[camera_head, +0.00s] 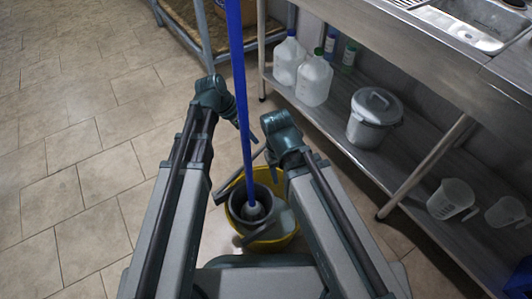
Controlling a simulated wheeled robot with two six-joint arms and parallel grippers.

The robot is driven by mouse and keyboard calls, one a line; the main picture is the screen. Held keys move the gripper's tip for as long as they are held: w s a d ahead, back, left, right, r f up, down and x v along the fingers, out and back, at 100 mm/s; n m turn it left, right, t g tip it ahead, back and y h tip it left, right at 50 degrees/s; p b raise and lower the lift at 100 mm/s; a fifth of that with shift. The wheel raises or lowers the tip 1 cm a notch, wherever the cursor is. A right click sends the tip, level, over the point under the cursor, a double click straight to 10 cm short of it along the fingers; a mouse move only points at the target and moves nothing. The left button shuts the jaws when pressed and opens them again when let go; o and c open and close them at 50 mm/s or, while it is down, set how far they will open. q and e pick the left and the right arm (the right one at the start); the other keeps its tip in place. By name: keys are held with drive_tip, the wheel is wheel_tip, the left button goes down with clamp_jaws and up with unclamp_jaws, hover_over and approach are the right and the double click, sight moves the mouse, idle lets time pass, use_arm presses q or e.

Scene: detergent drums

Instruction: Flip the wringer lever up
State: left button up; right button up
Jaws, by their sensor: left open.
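A yellow bucket (288,238) stands on the floor between my two forearms, with a grey wringer (268,222) set in its top. A blue mop handle (242,90) rises from the wringer and leans slightly left. A dark grey bar at the wringer's left side (222,192) looks like the lever; its full shape and angle are partly hidden. My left gripper (250,132) is open, above and beyond the bucket, close to the mop handle. My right gripper (271,160) hangs just above the bucket's far side, right of the handle; its fingers are mostly hidden by its own wrist.
A steel sink bench (420,45) stands at the right. Its lower shelf (335,130) holds white jugs (313,82), a lidded metal pot (375,118) and clear measuring jugs (450,199). A blue-framed rack (198,35) stands at the back. Tiled floor at the left is clear.

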use_arm(q)
drive_tip(key=b+x, duration=1)
drive_tip(key=x, duration=0.2)
drive_tip(key=shift+d+f+b, duration=0.15)
drive_tip(key=shift+f+b, duration=0.25)
clamp_jaws()
idle(1.0)
